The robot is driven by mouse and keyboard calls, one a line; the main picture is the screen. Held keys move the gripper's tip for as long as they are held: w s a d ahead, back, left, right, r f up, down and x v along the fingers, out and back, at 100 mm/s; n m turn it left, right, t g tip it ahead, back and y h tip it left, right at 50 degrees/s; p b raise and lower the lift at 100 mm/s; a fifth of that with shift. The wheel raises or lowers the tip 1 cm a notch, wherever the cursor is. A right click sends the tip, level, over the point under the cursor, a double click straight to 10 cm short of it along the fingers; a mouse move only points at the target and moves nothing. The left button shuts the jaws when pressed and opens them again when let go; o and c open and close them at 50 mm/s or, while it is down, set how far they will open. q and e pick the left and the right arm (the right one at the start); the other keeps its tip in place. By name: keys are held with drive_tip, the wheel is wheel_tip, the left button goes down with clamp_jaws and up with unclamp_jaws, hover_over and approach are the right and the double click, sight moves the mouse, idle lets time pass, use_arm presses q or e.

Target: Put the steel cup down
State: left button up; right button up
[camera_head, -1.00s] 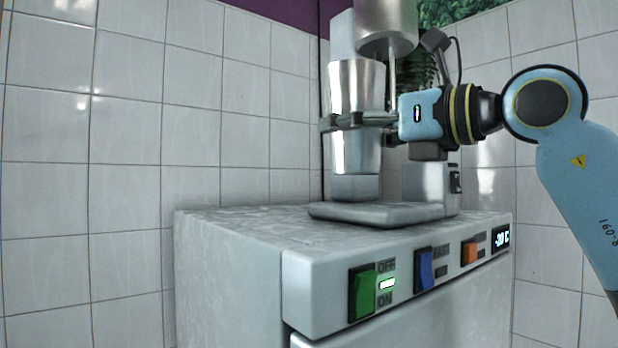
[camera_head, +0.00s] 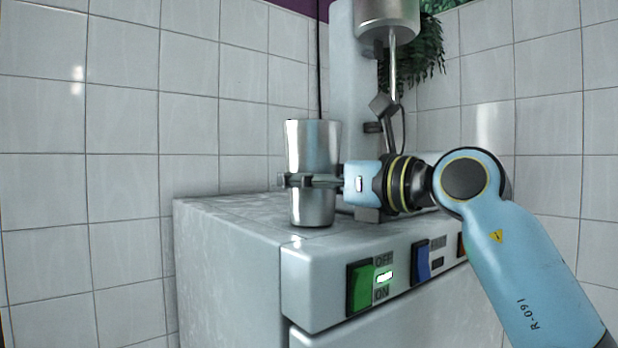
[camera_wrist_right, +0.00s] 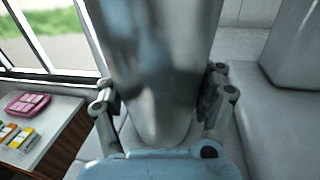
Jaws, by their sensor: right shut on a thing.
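The steel cup (camera_head: 312,150) is tall, shiny and upright, in the middle of the head view. My right gripper (camera_head: 300,181) is shut around its middle, coming from the right. The cup's base is at the front left part of the white machine's top (camera_head: 240,212); whether it touches the surface I cannot tell. In the right wrist view the cup (camera_wrist_right: 155,70) fills the space between the fingers of my right gripper (camera_wrist_right: 160,100). My left gripper is not in view.
The mixer (camera_head: 386,22) with its thin whisk rod stands behind and right of the cup. The machine's front has a green switch (camera_head: 361,287) and a blue switch (camera_head: 421,262). The top left of the cup is clear. A side table with a pink tray (camera_wrist_right: 27,103) shows in the wrist view.

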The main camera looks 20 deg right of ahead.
drive_tip(key=shift+f, duration=0.15)
drive_tip(key=o, duration=1.6)
drive_tip(key=shift+c, duration=0.2)
drive_tip(key=shift+r, duration=0.2)
drive_tip(key=shift+s+d, duration=0.2)
drive_tip(key=shift+s, duration=0.1)
drive_tip(key=b+v, duration=0.2)
drive_tip(key=v, duration=0.8)
drive_tip(key=shift+d+f, duration=0.2)
drive_tip(key=shift+d, duration=0.1)
drive_tip(key=shift+s+r+b, duration=0.1)
drive_tip(key=shift+s+b, duration=0.25)
drive_tip(key=shift+s, duration=0.25)
